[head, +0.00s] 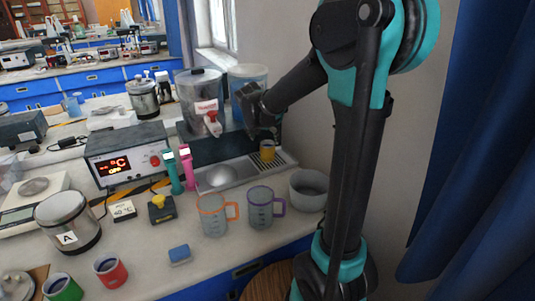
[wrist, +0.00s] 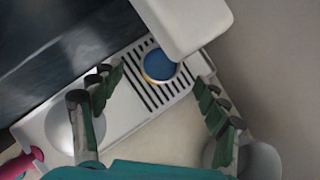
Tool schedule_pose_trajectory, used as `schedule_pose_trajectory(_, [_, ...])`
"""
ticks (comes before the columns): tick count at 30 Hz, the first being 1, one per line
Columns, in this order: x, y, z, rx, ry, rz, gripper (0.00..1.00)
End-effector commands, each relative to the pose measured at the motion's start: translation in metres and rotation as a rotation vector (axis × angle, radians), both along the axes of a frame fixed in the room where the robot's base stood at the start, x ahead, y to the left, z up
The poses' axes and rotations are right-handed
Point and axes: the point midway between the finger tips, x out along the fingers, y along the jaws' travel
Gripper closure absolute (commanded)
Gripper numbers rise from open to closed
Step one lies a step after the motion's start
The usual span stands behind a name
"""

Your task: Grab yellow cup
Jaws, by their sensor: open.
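The yellow cup (head: 267,150) stands on the slatted drain part of a grey metal tray (head: 228,182) in the head view. In the wrist view the cup (wrist: 159,66) shows from above as a blue round inside with a thin yellow-orange rim. My gripper (head: 262,131) is above and close to the cup in the head view. In the wrist view my gripper (wrist: 157,82) has its fingers spread wide, one on each side of the picture, with the cup between and slightly beyond the tips. The gripper is open and holds nothing.
A pale boxy object (wrist: 185,22) overhangs close behind the cup. Clear dispensers (head: 199,97) stand left of the gripper. An orange-handled mug (head: 213,214), a purple-handled mug (head: 260,207) and a grey bowl (head: 308,190) stand in front. The wall is close on the right.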

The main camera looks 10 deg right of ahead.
Motion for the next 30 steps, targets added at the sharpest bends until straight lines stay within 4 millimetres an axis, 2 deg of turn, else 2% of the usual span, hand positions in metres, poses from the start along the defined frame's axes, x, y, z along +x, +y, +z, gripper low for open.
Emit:
schedule_pose_trajectory(10, [0.019, -0.012, -0.036, 0.0, 0.001, -0.001, 0.26])
schedule_pose_trajectory(21, [0.023, -0.014, -0.043, 0.0, 0.0, 0.0, 0.26])
schedule_pose_trajectory(30, [0.023, -0.014, -0.043, 0.0, 0.0, -0.001, 0.63])
